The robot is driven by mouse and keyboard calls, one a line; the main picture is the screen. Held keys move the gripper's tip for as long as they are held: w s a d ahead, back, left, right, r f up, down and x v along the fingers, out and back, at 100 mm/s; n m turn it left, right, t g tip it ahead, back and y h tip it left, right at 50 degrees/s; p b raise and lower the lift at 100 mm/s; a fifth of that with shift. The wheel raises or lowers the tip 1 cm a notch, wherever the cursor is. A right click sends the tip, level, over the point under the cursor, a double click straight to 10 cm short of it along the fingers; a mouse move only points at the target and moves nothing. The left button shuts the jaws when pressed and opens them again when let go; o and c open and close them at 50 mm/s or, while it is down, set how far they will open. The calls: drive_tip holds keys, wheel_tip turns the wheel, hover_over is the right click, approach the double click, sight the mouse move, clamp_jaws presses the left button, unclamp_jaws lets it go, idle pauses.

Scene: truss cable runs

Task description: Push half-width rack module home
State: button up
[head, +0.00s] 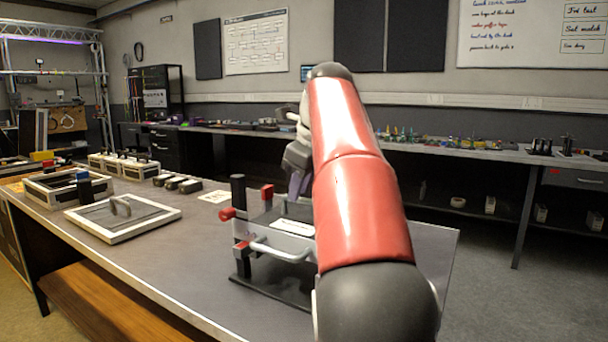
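A small bench rack with dark posts and red knobs (227,214) stands on the near bench. A light grey module with a white label (293,227) on top and a pale bar handle (278,251) in front sits in it. My red arm covers the right side of the rack and module. How deep the module sits cannot be told. My gripper (300,184) shows only in part, left of my arm, above and behind the labelled top. Its fingertips are mostly hidden, and contact with the module cannot be told.
On the bench (190,262) to the left are a flat framed panel with a handle (125,222), an open case (65,188) and several small dark blocks (178,183). A white card (214,197) lies left of the rack. The bench front left of the rack is clear.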

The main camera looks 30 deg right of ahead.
sight(300, 223)
drive_tip(key=b+x, duration=0.1)
drive_tip(key=x, duration=0.3)
drive_tip(key=shift+f, duration=0.1)
clamp_jaws()
drive_tip(key=shift+o, duration=1.7)
unclamp_jaws()
